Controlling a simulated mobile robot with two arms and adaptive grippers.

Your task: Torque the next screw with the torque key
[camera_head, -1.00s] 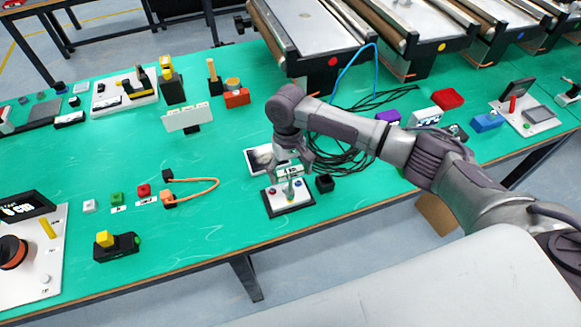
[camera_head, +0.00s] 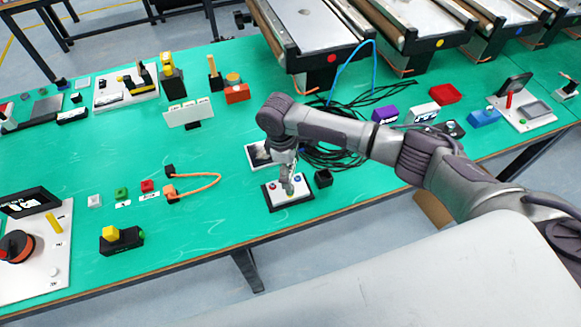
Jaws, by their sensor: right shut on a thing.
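A small white plate on a black base (camera_head: 290,197) lies on the green table near its front edge. It bears a small red spot (camera_head: 272,186) at left and a blue one (camera_head: 298,179) at right, which may be screws. My right gripper (camera_head: 287,182) points down over the middle of the plate, between these spots. It is shut on a thin tool, likely the torque key, mostly hidden by the fingers. Whether the tool's tip touches the plate or a screw I cannot tell. My left gripper is not in view.
A black cube (camera_head: 323,178) stands just right of the plate. An orange cable (camera_head: 205,184) lies to the left.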

